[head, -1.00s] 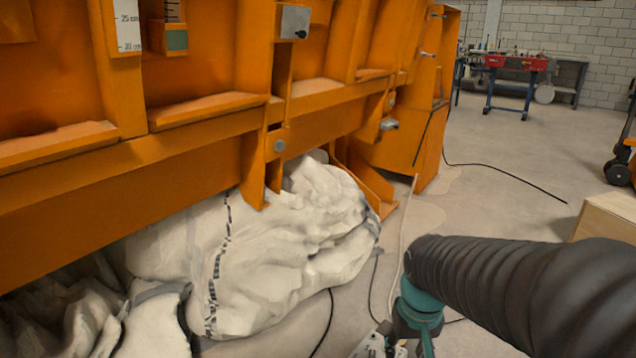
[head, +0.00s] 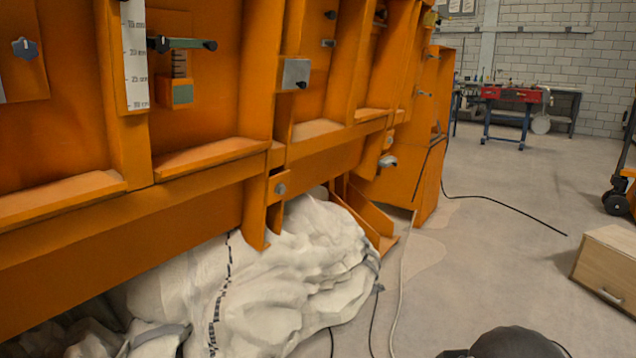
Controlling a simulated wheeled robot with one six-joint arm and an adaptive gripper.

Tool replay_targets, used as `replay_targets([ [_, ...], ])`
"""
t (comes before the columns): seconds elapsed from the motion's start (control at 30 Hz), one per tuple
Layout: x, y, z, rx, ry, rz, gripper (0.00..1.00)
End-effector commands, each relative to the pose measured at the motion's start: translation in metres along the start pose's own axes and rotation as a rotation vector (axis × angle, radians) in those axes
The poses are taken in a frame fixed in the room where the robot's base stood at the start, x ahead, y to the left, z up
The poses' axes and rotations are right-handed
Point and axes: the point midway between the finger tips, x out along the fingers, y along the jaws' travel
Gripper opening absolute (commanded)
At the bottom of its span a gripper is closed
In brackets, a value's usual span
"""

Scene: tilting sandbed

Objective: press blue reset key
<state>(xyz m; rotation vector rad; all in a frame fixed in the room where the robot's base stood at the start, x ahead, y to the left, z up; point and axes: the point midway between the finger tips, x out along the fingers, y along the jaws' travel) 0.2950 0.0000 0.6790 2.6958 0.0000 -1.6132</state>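No blue reset key can be made out in the head view. The orange sandbed frame (head: 205,225) fills the left and middle. It carries a small grey box (head: 294,75) with a dark knob, a dark blue-grey knob (head: 25,48) at the far left, and a white measuring scale (head: 136,55). Whether any of these belongs to the key I cannot tell. Only a dark rounded part of my arm shows at the bottom edge, right of centre. My gripper is out of view.
White sacks (head: 290,280) lie under the frame. Cables (head: 505,207) run over the floor. A wooden cabinet (head: 610,268) stands at the right edge, and a workbench with a red box (head: 510,94) stands at the back. The floor between is mostly clear.

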Motion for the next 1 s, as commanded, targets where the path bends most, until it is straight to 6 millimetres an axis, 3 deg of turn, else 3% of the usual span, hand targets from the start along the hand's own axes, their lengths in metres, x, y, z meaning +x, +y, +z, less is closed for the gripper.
replay_targets([
  [0.03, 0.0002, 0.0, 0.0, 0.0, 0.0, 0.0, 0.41],
  [0.2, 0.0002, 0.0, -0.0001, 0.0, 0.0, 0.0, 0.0],
  [1.0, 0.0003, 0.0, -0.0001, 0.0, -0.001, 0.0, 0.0],
])
